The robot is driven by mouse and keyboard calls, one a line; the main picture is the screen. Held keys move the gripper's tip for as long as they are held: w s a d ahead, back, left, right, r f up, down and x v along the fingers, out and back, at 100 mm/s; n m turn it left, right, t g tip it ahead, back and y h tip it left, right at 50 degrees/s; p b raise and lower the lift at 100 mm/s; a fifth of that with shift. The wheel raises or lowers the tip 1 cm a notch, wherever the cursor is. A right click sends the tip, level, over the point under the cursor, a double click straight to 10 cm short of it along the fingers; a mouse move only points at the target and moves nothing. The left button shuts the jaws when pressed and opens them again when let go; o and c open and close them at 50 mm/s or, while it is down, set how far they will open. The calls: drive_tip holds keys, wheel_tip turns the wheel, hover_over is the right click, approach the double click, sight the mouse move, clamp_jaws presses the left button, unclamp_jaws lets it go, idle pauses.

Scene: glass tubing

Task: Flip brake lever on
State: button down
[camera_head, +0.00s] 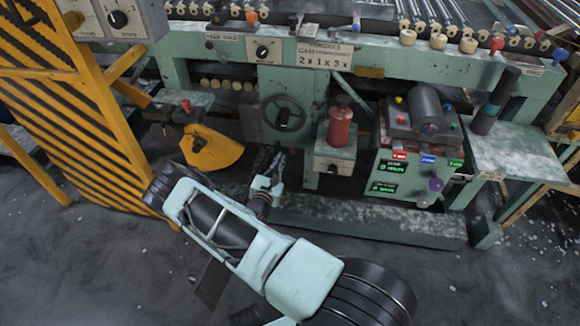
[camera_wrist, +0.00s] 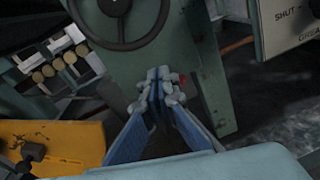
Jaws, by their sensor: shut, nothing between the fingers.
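I cannot tell for certain which part is the brake lever, as no readable label names it. A black-handled lever (camera_head: 494,100) stands tilted at the right of the green machine. A lever with a purple knob (camera_head: 436,184) sits at the lower right of the control box. My gripper (camera_head: 268,176) is shut and empty, low in front of the machine below the black handwheel (camera_head: 284,113). In the wrist view, my gripper (camera_wrist: 160,80) has its fingertips together below the handwheel (camera_wrist: 116,12). A small red part (camera_wrist: 182,79) shows just beside the fingertips, partly hidden.
A yellow guard (camera_head: 211,148) with a black knob is left of my gripper. A red bottle (camera_head: 340,128) stands on a green box to the right. The control box (camera_head: 400,178) is beyond it. Floor is open in front.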

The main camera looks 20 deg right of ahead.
drive_tip(key=s+f+n+y+b, duration=0.1)
drive_tip(key=s+f+n+y, duration=0.1)
drive_tip(key=f, duration=0.8)
drive_tip(key=shift+s+d+f+n+g, duration=0.15)
drive_tip(key=shift+s+f+n+g, duration=0.3)
drive_tip(key=shift+s, duration=0.35)
drive_tip(key=w+d+r+b, duration=0.1)
drive_tip(key=w+d+b, duration=0.2)
drive_tip(key=w+d, duration=0.3)
drive_tip(key=shift+w+d+r+b, duration=0.25)
drive_tip(key=shift+w+r+b, duration=0.1)
drive_tip(key=shift+w, duration=1.45)
